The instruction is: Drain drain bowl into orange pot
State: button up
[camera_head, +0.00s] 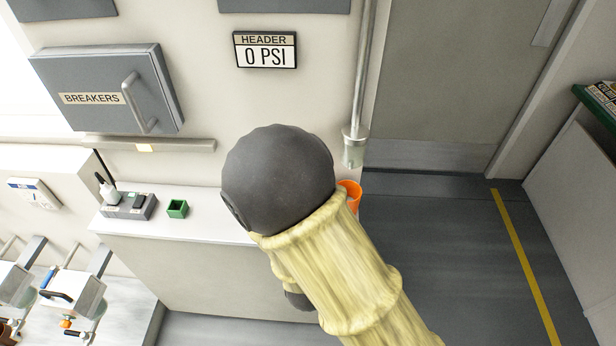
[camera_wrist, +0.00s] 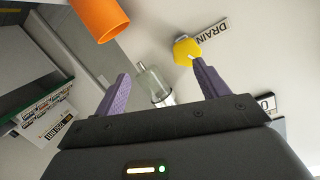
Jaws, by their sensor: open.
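The orange pot (camera_head: 352,190) is mostly hidden behind my arm in the head view. In the wrist view, the orange pot (camera_wrist: 99,16) is at the upper left, cut off by the picture edge, outside the left finger. A clear bowl (camera_wrist: 151,80), which looks like the drain bowl, shows between my fingers with a pale metal collar at its lower end. A yellow knob (camera_wrist: 186,50) sits beside it, near a DRAIN label (camera_wrist: 212,36). My gripper (camera_wrist: 161,84) is open, with purple fingers apart on either side of the bowl. I cannot tell whether they touch it.
A vertical pipe (camera_head: 359,80) comes down the wall behind my arm. A HEADER sign (camera_head: 265,50) reads 0 PSI. A green box (camera_head: 177,208) and a small grey device (camera_head: 130,207) stand on the white counter at left. Open floor lies at right.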

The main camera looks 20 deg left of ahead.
jog(key=w+d+f+g+h, duration=0.1)
jog(key=w+d+g, duration=0.2)
jog(key=d+g, duration=0.7)
jog(key=s+d+r+n+g+h, duration=0.1)
jog(key=s+d, duration=0.3)
jog(key=d, duration=0.4)
jog(key=s+d+r+g, duration=0.2)
jog(key=s+d, duration=0.3)
jog(key=d, duration=0.4)
jog(key=shift+s+d+r+n+h, duration=0.25)
jog(key=shift+r+n+h, duration=0.1)
jog(key=shift+n+h, duration=0.05)
